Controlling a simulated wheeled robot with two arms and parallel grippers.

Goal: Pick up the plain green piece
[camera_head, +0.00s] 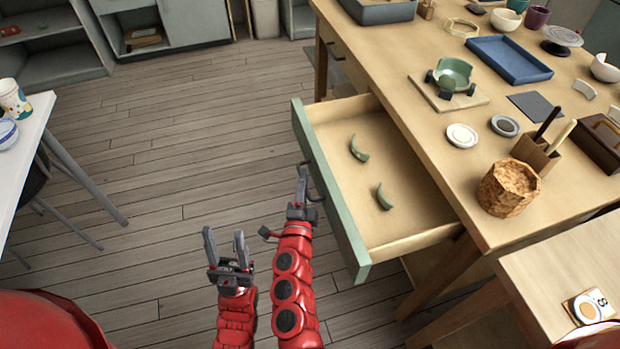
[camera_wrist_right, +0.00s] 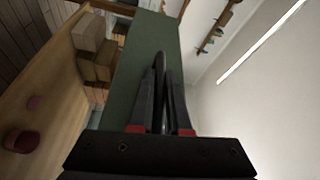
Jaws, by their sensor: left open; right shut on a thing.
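Two small curved green pieces lie apart in the open drawer (camera_head: 408,233): one green piece (camera_head: 358,151) further back, another green piece (camera_head: 384,198) nearer. They are too small to tell which is plain. My right gripper (camera_head: 305,182) is shut on the dark handle (camera_head: 314,186) on the drawer's green front; the right wrist view shows its fingers (camera_wrist_right: 162,90) closed together at the handle against the green panel. My left gripper (camera_head: 227,248) is open and empty over the floor, left of the drawer. A green bowl (camera_head: 454,73) sits in a dark-footed holder on the table.
The wooden table (camera_head: 440,165) holds a blue tray (camera_head: 509,60), a white round dish (camera_head: 462,135), a brush holder (camera_head: 537,153) and a rough brown pot (camera_head: 508,188). The drawer's green front (camera_head: 330,195) stands between my left gripper and the pieces.

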